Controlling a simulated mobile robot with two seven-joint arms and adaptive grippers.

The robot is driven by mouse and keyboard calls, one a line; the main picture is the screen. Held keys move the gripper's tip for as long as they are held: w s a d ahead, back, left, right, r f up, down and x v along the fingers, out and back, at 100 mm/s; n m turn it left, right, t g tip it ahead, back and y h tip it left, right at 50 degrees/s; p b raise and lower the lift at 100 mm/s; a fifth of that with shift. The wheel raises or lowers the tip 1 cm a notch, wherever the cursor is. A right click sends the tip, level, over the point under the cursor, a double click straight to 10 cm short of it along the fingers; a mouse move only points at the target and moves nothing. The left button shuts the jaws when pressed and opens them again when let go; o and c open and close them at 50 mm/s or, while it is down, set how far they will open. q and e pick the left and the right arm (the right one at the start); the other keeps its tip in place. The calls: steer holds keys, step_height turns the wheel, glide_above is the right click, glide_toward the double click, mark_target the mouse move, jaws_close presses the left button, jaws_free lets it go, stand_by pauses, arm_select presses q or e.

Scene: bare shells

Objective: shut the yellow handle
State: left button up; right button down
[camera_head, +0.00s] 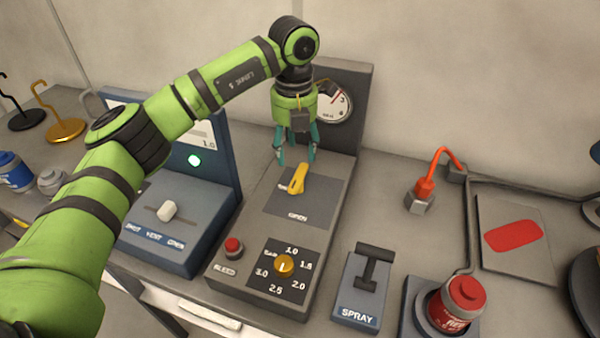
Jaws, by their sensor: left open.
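The yellow handle (298,179) sits on a dark plate on top of the grey control box (331,215). The word OPEN is printed below it; another label to its left is partly covered. The handle points up and slightly right in the picture. My left gripper (296,158) has its teal fingers pointing down, open and empty, just behind the handle. I cannot tell whether a finger touches the handle. A round gauge (334,104) on the box's back panel is partly hidden by my left gripper. My right gripper is not in view.
The box also carries a red button (234,247) and a yellow dial (284,265). A blue-grey slider box (180,225) with a green light stands left.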

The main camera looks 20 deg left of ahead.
mark_target(295, 175)
arm_select(q)
step_height(295, 175, down, 3)
steer(key=shift+s+f+p, duration=0.15)
steer(key=shift+p, duration=0.7)
step_height(295, 175, down, 4)
steer(key=shift+r+p, duration=0.25)
steer(key=shift+p, duration=0.25)
steer(key=shift+f, duration=0.15)
jaws_close()
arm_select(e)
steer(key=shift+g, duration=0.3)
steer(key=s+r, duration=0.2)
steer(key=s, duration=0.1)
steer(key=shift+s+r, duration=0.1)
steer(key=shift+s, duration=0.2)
